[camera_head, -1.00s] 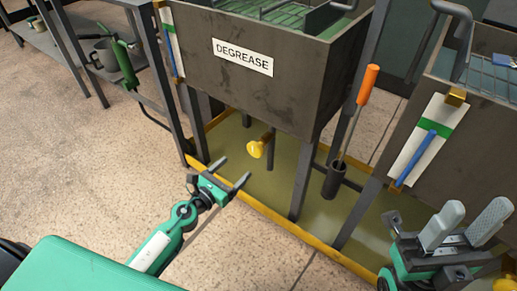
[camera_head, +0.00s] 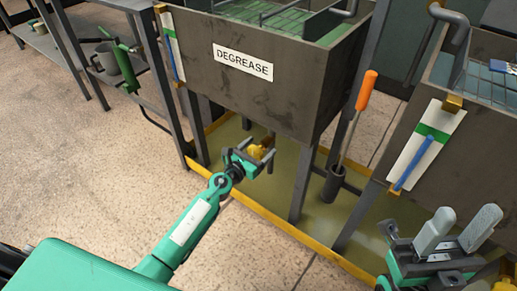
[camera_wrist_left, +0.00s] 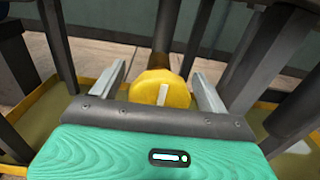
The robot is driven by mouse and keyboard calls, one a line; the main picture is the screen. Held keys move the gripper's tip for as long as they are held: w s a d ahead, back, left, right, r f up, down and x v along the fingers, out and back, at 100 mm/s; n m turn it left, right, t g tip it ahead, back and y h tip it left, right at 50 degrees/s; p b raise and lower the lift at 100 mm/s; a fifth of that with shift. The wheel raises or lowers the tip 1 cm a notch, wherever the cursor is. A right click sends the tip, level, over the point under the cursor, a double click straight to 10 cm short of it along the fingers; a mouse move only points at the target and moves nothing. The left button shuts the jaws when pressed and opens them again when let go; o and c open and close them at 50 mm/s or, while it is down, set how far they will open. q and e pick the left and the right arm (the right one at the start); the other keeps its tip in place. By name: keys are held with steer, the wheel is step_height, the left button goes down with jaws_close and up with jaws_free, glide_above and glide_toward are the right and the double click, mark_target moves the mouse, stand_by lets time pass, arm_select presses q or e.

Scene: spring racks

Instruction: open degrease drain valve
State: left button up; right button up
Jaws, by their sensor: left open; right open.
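The degrease tank (camera_head: 262,75) is a dark metal box with a "DEGREASE" label (camera_head: 243,62) on its front. Its yellow drain valve knob (camera_head: 256,151) hangs below it on a dark pipe. In the left wrist view the round yellow knob (camera_wrist_left: 160,90) carries a pale bar, roughly upright. My left gripper (camera_head: 259,159) is open, with its fingers on either side of the knob; small gaps show between knob and fingers in the wrist view (camera_wrist_left: 162,80). My right gripper (camera_head: 456,230) is open and empty at the lower right.
A yellow-edged drip tray (camera_head: 268,213) lies under the tank. Dark tank legs (camera_head: 302,180) stand close to the right of my left gripper. An orange-handled tool (camera_head: 367,90) sits in a tube holder (camera_head: 334,183). A second tank stands at the right. Floor at the left is clear.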

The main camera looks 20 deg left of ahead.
arm_select(q)
steer(key=c, duration=1)
